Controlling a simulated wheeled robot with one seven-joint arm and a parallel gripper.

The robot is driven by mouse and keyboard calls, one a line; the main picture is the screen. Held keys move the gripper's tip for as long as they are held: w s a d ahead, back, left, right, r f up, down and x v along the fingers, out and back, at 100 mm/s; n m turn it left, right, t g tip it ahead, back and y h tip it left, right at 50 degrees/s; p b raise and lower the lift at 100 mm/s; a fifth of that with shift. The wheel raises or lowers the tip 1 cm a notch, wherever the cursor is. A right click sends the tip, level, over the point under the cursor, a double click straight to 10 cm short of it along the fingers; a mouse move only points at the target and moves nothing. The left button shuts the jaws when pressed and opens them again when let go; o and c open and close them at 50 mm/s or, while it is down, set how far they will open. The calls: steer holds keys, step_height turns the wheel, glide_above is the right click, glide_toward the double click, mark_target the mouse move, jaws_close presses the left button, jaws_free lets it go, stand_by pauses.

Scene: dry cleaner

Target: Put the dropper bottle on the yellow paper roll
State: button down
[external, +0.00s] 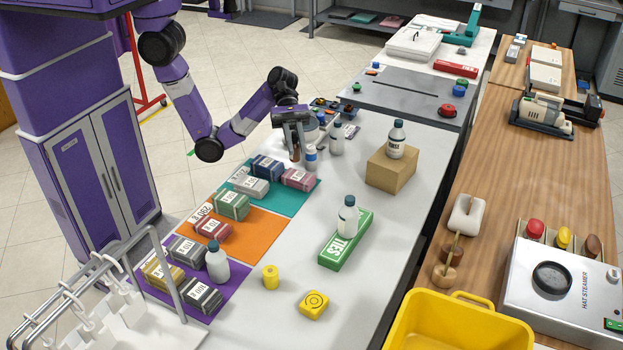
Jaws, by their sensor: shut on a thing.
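My gripper (296,146) is over the far part of the white table, pointing down, with its fingers closed. A small brownish thing shows between the fingers, mostly hidden by them; it appears to be the dropper bottle (295,152). I cannot tell whether it touches the table. The yellow paper roll (270,277) stands upright on the bare white table at the near end, well away from my gripper. Its top looks clear.
Boxes lie on teal, orange and purple mats. A green box (345,241) and a cardboard box (390,171) carry bottles. A yellow block (314,305) lies near the roll.

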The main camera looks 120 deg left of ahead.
steer(key=w+d+r+m+g+h, duration=0.1)
steer(key=w+d+r+m+g, duration=0.1)
steer(key=d, duration=0.4)
steer(key=w+d+r+m+g+h, duration=0.1)
steer(key=d+r, duration=0.1)
steer(key=d, duration=0.5)
steer(key=m+g+b, duration=0.2)
steer(key=g, duration=0.1)
glide_above(271, 278)
step_height(271, 278, down, 13)
steer(key=shift+h, duration=0.3)
steer(key=shift+s+d+f, duration=0.1)
steer(key=shift+d+f, duration=0.05)
steer(key=shift+f, duration=0.7)
steer(key=shift+s+d+f, duration=0.15)
steer(key=shift+f, duration=0.75)
steer(key=shift+s+d+f, duration=0.1)
steer(key=shift+d+f, duration=0.05)
steer(key=shift+f, duration=0.7)
steer(key=shift+f, duration=0.1)
steer(key=c, duration=1.3)
jaws_free()
steer(key=shift+m, duration=0.3)
